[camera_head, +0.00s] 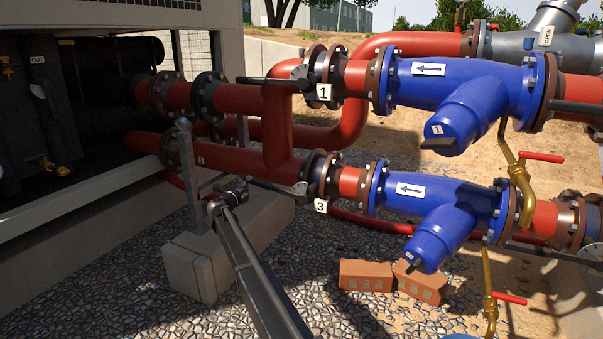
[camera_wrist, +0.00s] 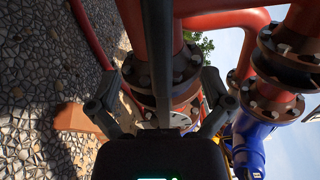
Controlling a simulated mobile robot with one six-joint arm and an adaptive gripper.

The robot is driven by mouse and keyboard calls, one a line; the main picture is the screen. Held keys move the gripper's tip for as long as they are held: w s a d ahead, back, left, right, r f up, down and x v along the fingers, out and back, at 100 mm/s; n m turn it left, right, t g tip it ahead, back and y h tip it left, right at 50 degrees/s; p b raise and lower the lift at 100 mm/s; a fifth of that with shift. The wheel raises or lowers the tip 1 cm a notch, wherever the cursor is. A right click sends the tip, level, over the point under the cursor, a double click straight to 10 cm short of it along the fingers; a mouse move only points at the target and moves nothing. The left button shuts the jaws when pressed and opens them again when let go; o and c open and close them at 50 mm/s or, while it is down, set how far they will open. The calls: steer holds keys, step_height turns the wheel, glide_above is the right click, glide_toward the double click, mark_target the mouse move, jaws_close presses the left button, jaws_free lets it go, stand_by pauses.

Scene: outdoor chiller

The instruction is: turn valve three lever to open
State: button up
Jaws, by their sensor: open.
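The valve three lever (camera_head: 273,187) is a thin dark bar. It reaches left from the flanged valve beside the white "3" tag (camera_head: 320,206), roughly along the red pipe. My gripper (camera_head: 236,192) is at the lever's left end in the head view. In the wrist view the lever (camera_wrist: 157,50) shows as a dark bar running down the middle, between the two spread fingers of my gripper (camera_wrist: 158,98). The gripper is open, with a finger on each side of the bar. Whether either finger touches it cannot be told. A pale round plate (camera_wrist: 181,120) shows behind the lever.
The upper valve one lever (camera_head: 265,81) lies above on a parallel red pipe. A grey concrete block (camera_head: 200,265) and a metal post (camera_head: 188,175) stand close by. Orange bricks (camera_head: 366,275) lie on the gravel. Blue strainers (camera_head: 440,205) are to the right.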

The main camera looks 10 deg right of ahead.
steer(key=shift+v, duration=1.55)
steer(key=v, duration=1.2)
